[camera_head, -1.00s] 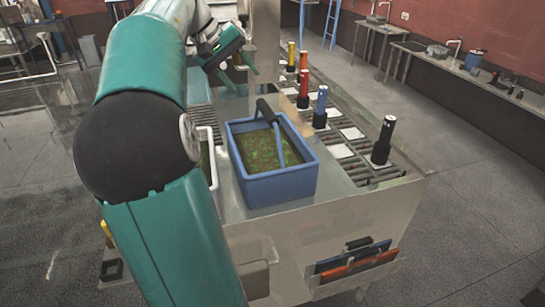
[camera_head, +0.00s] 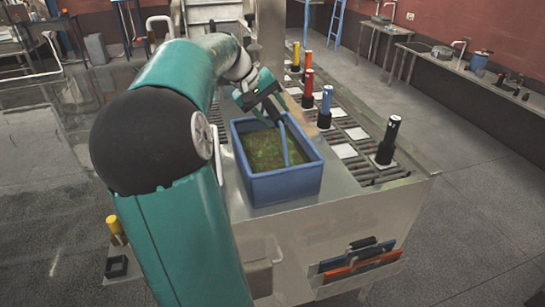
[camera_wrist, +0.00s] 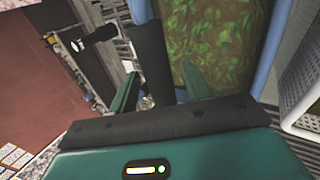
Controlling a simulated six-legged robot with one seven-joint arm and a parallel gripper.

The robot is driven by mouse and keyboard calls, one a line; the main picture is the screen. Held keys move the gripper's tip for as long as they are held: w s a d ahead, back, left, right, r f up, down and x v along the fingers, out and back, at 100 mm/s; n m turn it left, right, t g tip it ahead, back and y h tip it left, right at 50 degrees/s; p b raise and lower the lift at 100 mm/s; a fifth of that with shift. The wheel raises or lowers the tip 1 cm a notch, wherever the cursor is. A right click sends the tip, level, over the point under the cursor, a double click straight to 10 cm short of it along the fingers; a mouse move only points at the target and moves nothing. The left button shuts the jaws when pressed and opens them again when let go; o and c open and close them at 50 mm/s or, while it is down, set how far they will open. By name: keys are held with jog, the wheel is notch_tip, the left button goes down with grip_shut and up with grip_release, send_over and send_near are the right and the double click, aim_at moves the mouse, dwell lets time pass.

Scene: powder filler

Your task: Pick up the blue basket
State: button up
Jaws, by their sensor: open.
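The blue basket (camera_head: 288,186) stands on the metal counter, filled with green-brown matter. Its handle rises over the top; the blue part slants inside and the dark grip is largely hidden by my gripper in the head view. My gripper (camera_head: 272,112) is over the basket's far rim, at the handle's top. In the wrist view, the black handle grip (camera_wrist: 153,58) runs between the two green fingers of my gripper (camera_wrist: 160,75). The fingers are apart, with a gap beside the grip. The basket's blue rim (camera_wrist: 272,50) shows at right there.
Cylinders with coloured tops, such as a blue-topped one (camera_head: 325,106) and a black one (camera_head: 388,140), stand on the roller conveyor right of the basket. A white basket (camera_wrist: 302,85) is close beside the blue one. A front rack (camera_head: 358,262) holds flat tools.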

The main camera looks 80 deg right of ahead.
jog(key=c, duration=1)
jog(key=shift+r, duration=0.1)
